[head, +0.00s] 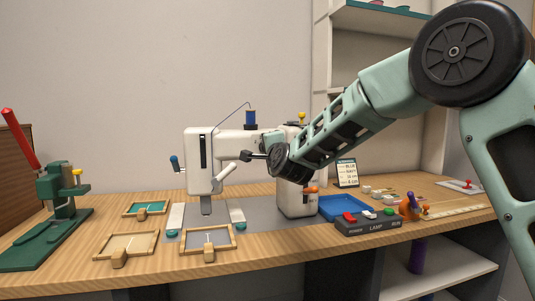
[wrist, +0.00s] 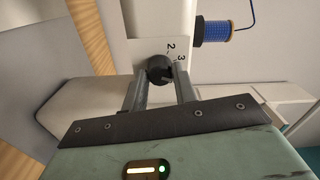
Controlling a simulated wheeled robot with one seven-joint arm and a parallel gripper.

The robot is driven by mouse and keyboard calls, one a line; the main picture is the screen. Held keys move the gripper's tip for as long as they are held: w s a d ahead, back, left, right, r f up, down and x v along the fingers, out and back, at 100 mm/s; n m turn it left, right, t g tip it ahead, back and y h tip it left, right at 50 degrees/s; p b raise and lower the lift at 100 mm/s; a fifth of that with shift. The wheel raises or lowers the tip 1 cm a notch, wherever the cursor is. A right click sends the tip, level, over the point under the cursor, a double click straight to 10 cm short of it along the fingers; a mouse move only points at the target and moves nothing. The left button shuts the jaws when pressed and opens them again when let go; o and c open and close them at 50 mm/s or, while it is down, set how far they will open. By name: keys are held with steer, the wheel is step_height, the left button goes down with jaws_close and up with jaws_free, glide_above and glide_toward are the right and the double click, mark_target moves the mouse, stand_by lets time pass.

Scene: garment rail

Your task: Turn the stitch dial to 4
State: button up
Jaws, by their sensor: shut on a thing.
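A white sewing machine (head: 200,160) stands on the wooden table. In the wrist view, its white body carries a dark round stitch dial (wrist: 160,70), with the printed numbers 2 and 3 beside it. My gripper (head: 262,156) reaches the upper arm of the machine from the right. In the wrist view, my gripper (wrist: 162,84) has its two fingers on either side of the dial, shut on it. The fingers partly hide the dial. I cannot make out which number it is set to, and the number 4 is not visible.
A blue thread spool (head: 250,118) stands on top of the machine. Wooden frames (head: 126,246) lie in front. A green press with a red lever (head: 60,195) is at left. A blue tray (head: 342,206) and a dark lamp switch box (head: 370,225) sit at right.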

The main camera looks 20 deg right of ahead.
stand_by(0.3)
steer(key=o, duration=1)
steer(key=s, duration=1.7)
steer(key=shift+s, duration=0.25)
